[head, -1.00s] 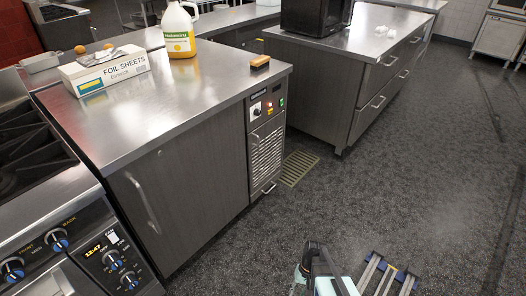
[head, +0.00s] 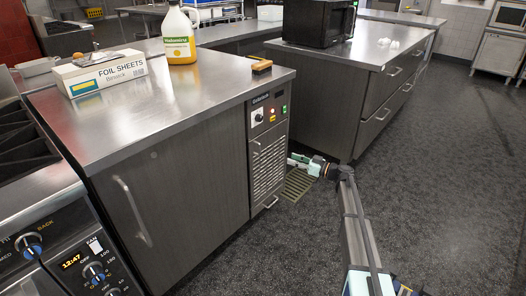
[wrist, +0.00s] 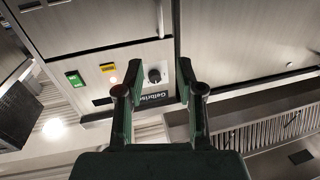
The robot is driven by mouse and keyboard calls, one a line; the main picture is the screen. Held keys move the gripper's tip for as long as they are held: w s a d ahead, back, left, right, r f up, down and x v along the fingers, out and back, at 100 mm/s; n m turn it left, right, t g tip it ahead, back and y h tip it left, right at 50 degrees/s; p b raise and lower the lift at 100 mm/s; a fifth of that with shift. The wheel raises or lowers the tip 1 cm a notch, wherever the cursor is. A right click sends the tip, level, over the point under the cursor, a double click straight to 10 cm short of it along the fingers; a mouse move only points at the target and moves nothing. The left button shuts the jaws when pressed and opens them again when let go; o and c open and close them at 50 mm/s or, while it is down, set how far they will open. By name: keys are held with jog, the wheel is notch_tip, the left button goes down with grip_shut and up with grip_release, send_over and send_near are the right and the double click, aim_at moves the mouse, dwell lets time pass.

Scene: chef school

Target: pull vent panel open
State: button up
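The vent panel (head: 268,163) is a grey slatted panel on the front of the counter unit, below its controls. It sits flush with the front. The slats are not clear in the wrist view.
A second counter (head: 318,85) with drawers and a black microwave stands behind my arm. A floor grate (head: 297,184) lies beside the unit. On the near counter are a foil box (head: 100,72), a jug (head: 180,38) and a brush (head: 261,66). Open floor is at right.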

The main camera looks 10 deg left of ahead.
aim_at(260, 153)
jog(key=shift+n, duration=0.3)
jog(key=x, duration=1.7)
jog(key=shift+a+f+b, duration=0.1)
jog(key=shift+a+b, duration=0.1)
jog(key=shift+b, duration=0.1)
grip_shut()
